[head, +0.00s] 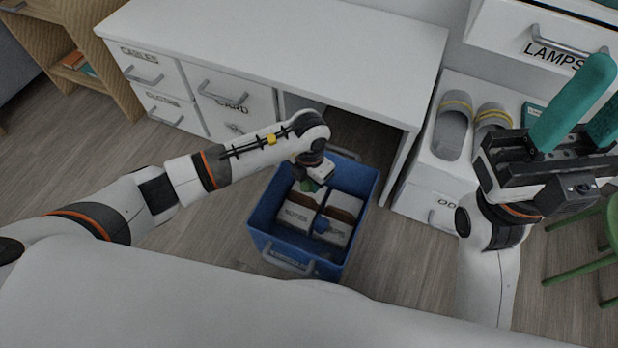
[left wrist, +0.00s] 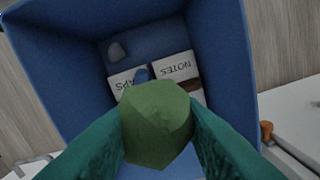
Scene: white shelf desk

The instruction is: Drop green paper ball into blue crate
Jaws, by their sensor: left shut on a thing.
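The green paper ball (left wrist: 157,122) is held between the teal fingers of my left gripper (left wrist: 158,135), shut on it. In the left wrist view the ball is over the open blue crate (left wrist: 60,75), whose interior lies behind it. In the head view the blue crate (head: 262,222) stands on the floor in front of the desk. My left gripper (head: 314,186) points down into the crate's opening there, and only a bit of green shows. My right gripper (head: 585,95) is open and empty at the right, with its teal fingers apart.
Two labelled cartons, one reading NOTES (head: 298,214) and another (head: 334,222), sit inside the crate. A small grey lump (left wrist: 117,50) lies in it too. The white desk (head: 280,45) stands behind. Grey slippers (head: 453,128) and a green stool (head: 580,270) are right.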

